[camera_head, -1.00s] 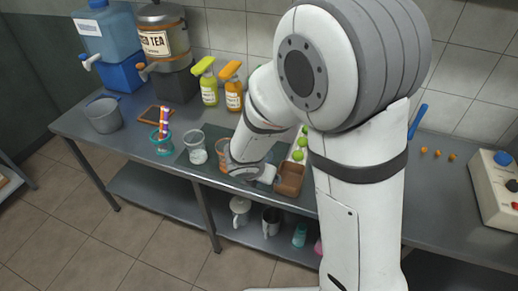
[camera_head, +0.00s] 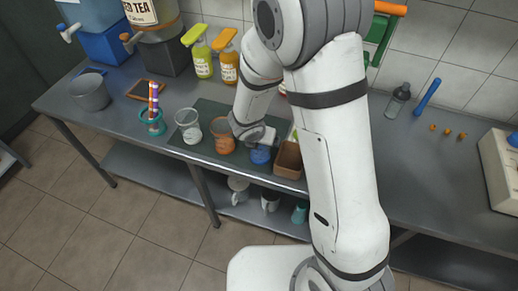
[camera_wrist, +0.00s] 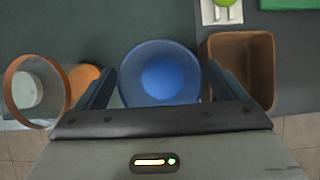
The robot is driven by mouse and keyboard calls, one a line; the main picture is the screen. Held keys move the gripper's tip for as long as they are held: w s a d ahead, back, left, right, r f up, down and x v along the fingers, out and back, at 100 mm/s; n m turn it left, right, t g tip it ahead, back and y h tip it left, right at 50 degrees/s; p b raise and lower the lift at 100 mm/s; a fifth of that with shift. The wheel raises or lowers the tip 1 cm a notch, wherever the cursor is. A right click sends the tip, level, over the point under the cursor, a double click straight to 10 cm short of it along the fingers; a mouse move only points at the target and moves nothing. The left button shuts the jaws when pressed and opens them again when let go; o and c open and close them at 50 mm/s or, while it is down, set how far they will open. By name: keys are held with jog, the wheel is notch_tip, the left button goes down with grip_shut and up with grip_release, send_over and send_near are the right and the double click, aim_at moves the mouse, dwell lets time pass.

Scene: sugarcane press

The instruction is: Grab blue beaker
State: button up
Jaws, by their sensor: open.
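The blue beaker (camera_head: 261,155) stands on the dark mat on the counter, between an orange beaker and a brown square container. In the wrist view the blue beaker (camera_wrist: 160,75) is seen from above, its round rim between my two open fingers. My gripper (camera_head: 256,140) is just above and behind it in the head view, partly covering it. In the wrist view my gripper (camera_wrist: 163,92) has one finger on each side of the beaker, and I cannot tell whether they touch it.
The orange beaker (camera_head: 223,146) is close on the left, and the brown container (camera_head: 288,160) is close on the right. A clear beaker with white contents (camera_head: 189,132) and a teal holder with straws (camera_head: 152,126) stand farther left. Pump bottles (camera_head: 229,65) stand behind.

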jog(key=shift+w+f, duration=0.1)
jog(key=shift+f, duration=0.15)
jog(key=shift+c, duration=0.3)
jog(key=c, duration=1.3)
jog(key=shift+o, duration=0.2)
jog(key=shift+r, duration=0.15)
